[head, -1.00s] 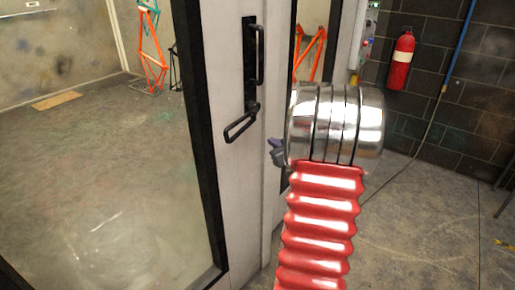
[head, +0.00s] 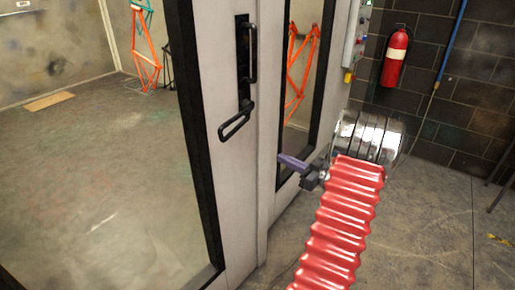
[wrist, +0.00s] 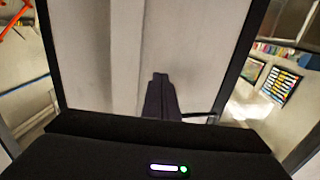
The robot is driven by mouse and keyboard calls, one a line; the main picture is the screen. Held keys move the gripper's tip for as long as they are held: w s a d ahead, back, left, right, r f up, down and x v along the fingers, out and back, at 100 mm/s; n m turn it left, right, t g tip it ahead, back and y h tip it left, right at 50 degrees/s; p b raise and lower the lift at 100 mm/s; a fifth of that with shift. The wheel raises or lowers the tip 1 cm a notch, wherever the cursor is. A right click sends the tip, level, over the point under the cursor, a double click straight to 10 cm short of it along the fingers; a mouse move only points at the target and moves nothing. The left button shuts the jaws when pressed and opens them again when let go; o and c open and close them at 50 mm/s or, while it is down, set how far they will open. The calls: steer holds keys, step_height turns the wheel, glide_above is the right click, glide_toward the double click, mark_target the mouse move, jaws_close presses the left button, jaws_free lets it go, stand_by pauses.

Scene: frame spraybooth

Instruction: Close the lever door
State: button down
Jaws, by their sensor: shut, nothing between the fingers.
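The pale lever door (head: 232,190) with a large dark-edged window stands on the left in the head view. Its black lever (head: 235,125) slants down and left from a black plate, below a vertical pull handle (head: 252,55). My gripper (head: 284,159) is to the right of and a little below the lever, apart from it, with its fingers pointing left. In the wrist view the dark fingers (wrist: 161,80) are together and empty in front of a pale panel (wrist: 100,50). I cannot tell whether the door is latched.
A narrow window panel (head: 303,90) shows orange frames to the right of the door edge. A control box (head: 355,40) and a red fire extinguisher (head: 395,58) are at the back right. The concrete floor (head: 430,220) at right is clear.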

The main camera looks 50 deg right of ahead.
mark_target(248, 142)
steer(key=shift+w, duration=0.15)
steer(key=w, duration=1.3)
steer(key=shift+w, duration=0.4)
steer(key=shift+a, duration=0.1)
